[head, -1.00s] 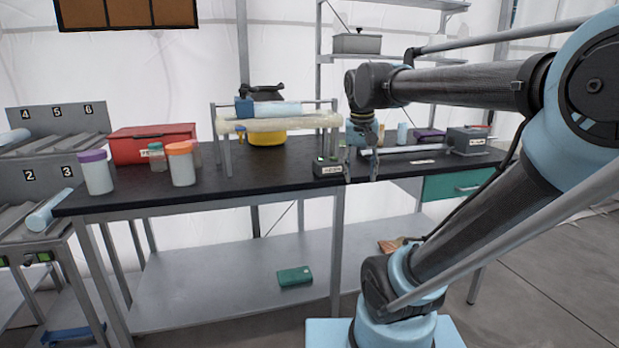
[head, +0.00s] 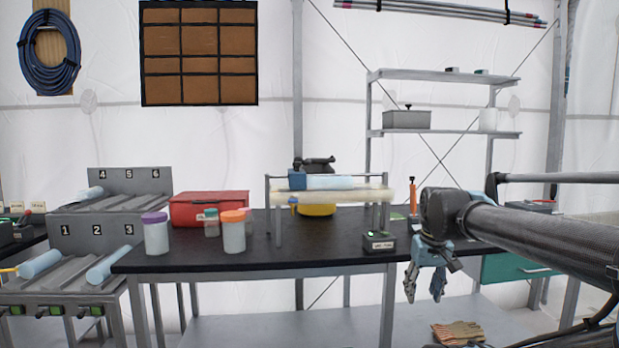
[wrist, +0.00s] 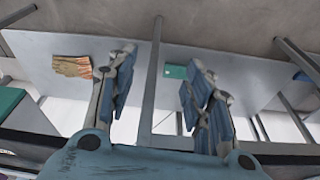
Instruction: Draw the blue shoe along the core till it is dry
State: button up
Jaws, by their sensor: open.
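The blue shoe (head: 297,180) sits at the left end of a pale blue core (head: 331,182) on a metal rack (head: 383,215) on the black bench, in the head view. A cream-coloured tube (head: 340,195) lies across the front of the same rack. My gripper (head: 425,290) hangs fingers down in front of the bench's front edge, to the right of and below the rack. It is open and empty, apart from the shoe. In the wrist view my gripper's fingers (wrist: 160,85) are spread over the lower shelf, with nothing between them. The shoe is not in the wrist view.
A small labelled box (head: 379,243) stands by the rack's right leg. Orange-lidded (head: 234,233) and purple-lidded (head: 156,235) jars and a red case (head: 208,208) stand to the left. Bench top (head: 290,248) before the rack is clear.

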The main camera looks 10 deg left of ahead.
jog(key=w+a+r+n+y, duration=0.1)
jog(key=w+a+r+n, duration=0.2)
jog(key=w+a+r, duration=0.75)
jog(key=w+a+r+n+y, duration=0.15)
jog(key=w+a+r, duration=0.3)
jog(key=r, duration=1.05)
jog(key=w+a+r+n, duration=0.3)
jog(key=w+a+r, duration=0.45)
jog(key=r, duration=0.55)
jog(key=w+a+r+n, duration=0.3)
jog(key=a+r, duration=0.5)
jog(key=a, duration=0.2)
send_near(296, 173)
jog(key=shift+y, duration=0.35)
jog(key=w+f, duration=0.1)
jog(key=w+a+f, duration=0.1)
jog(key=w+f, duration=0.1)
jog(key=w+a+f, duration=0.1)
jog(key=w, duration=0.1)
jog(key=shift+w+a+f, duration=0.1)
jog(key=shift+a+f, duration=0.05)
jog(key=shift+f, duration=0.15)
jog(key=shift+a, duration=0.1)
grip_shut()
